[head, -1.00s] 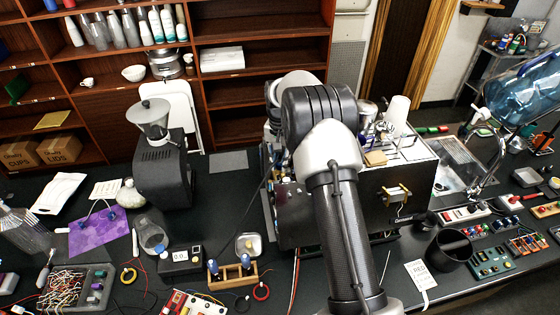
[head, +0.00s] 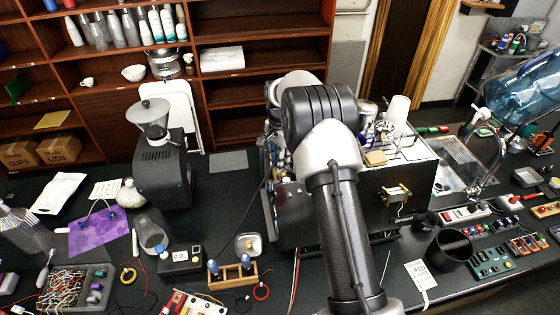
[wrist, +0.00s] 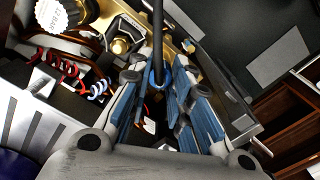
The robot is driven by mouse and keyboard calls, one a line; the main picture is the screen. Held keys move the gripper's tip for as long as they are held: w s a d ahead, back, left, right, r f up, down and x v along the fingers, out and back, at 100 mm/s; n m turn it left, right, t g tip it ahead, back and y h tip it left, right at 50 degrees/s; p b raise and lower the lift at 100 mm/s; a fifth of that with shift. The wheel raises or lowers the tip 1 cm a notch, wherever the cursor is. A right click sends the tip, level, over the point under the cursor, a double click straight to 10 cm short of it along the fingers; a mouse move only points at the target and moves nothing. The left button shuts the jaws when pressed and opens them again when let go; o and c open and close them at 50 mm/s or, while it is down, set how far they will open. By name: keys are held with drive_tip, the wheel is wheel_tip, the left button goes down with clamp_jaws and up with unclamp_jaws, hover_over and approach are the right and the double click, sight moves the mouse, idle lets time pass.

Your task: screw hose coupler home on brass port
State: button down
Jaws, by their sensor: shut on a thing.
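In the wrist view my gripper (wrist: 158,82), with blue-padded fingers, is shut around the lower end of a black hose (wrist: 158,30). The hose coupler is mostly hidden between the fingers, so I cannot tell how it sits on the port. A brass fitting (wrist: 119,46) shows just left of the fingers, apart from them; I cannot tell whether it is the brass port. In the head view the opened brewer (head: 412,183) stands behind my arm, which hides my gripper and the coupler.
Red and blue coiled wires (wrist: 75,78) lie left of the fingers inside the brewer. A black grinder (head: 162,170) stands left of the brewer. A dark cup (head: 450,250) and a white tag (head: 421,274) are at the right. A grey mat (head: 228,161) lies behind.

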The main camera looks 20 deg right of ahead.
drive_tip(key=m, duration=0.2)
drive_tip(key=shift+w+r+m, duration=0.15)
drive_tip(key=shift+r+m, duration=0.05)
drive_tip(key=shift+m, duration=0.1)
drive_tip(key=c, duration=1.7)
unclamp_jaws()
drive_tip(key=o, duration=0.3)
drive_tip(key=shift+f, duration=0.1)
drive_tip(key=shift+o, duration=0.4)
drive_tip(key=shift+s, duration=0.2)
drive_tip(key=o, duration=0.4)
drive_tip(key=shift+f, duration=0.1)
drive_tip(key=shift+c, duration=0.2)
drive_tip(key=shift+r+p, duration=2.2)
drive_tip(key=shift+r, duration=1.4)
